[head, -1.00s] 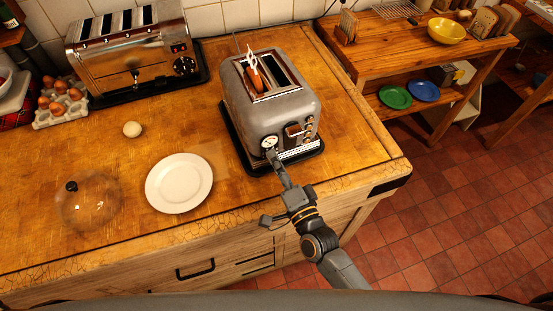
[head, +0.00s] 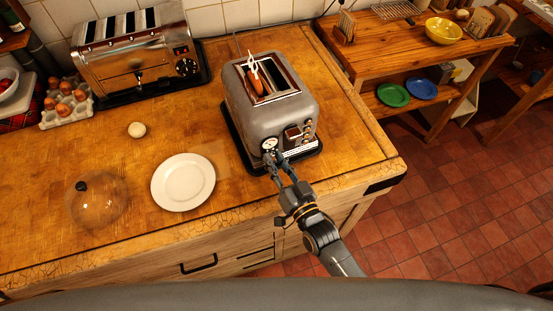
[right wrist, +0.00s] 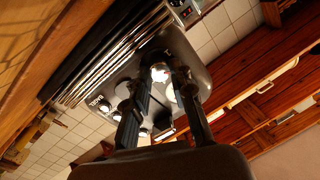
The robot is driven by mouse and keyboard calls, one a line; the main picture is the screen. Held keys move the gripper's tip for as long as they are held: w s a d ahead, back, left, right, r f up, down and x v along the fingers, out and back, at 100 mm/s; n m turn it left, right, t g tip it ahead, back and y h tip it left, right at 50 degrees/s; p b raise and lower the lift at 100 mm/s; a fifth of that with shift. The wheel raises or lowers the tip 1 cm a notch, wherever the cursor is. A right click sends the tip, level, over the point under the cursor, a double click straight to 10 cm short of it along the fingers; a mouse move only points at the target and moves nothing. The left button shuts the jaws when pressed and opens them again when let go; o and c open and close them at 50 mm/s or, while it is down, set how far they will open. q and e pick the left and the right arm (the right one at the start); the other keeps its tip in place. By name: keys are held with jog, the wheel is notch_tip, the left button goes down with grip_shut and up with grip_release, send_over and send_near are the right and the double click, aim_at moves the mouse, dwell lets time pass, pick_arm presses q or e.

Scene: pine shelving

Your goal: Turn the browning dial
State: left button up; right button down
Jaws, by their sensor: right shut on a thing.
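The grey toaster (head: 265,115) stands on the wooden counter, with a small round white-faced dial (head: 269,143) low on its front. My right gripper (head: 273,158) is at that dial, its two fingers reaching to the toaster's front and closed on the dial. In the right wrist view the fingers (right wrist: 158,92) stand either side of a bright round knob (right wrist: 160,73). The exact contact is partly hidden by the fingertips. My left gripper is out of view.
A brown item with a white utensil sits in one toaster slot. A white plate (head: 183,182), glass dome (head: 97,205) and pale round item (head: 137,130) lie to the left. A chrome toaster (head: 135,55) and egg tray (head: 68,107) stand behind. The counter's right edge is near.

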jog(key=shift+n+p, duration=0.3)
jog(key=shift+n, duration=0.8)
jog(key=shift+f, duration=0.1)
jog(key=c, duration=1.1)
grip_release()
jog(key=shift+s, duration=0.1)
jog(key=v, duration=1.2)
